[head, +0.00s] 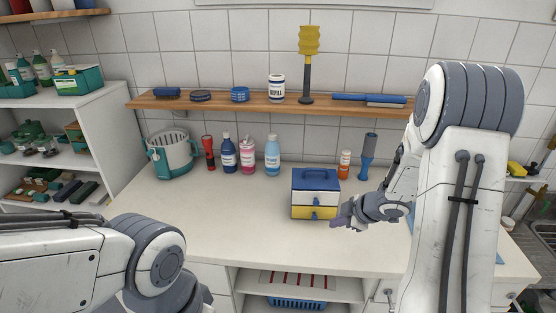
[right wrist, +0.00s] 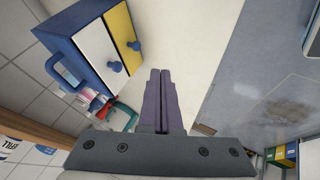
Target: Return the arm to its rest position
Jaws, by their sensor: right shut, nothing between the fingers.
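My right arm comes in from the right in the head view. Its gripper (head: 344,218) is above the counter, just right of and in front of a small drawer box (head: 315,182) with a blue top, a white drawer and a yellow drawer. In the right wrist view the gripper's fingers (right wrist: 160,95) are pressed together with nothing between them. The box (right wrist: 88,38) shows there beside the fingers, apart from them, with both drawers looking shut. My left arm shows at the lower left of the head view; its gripper is out of sight.
The white counter (head: 225,230) is clear at front and middle. Along its back stand a bucket (head: 172,158), several bottles, an orange container (head: 344,163) and a blue tool (head: 367,152). A wooden shelf (head: 240,108) runs above. Shelving (head: 60,150) stands left.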

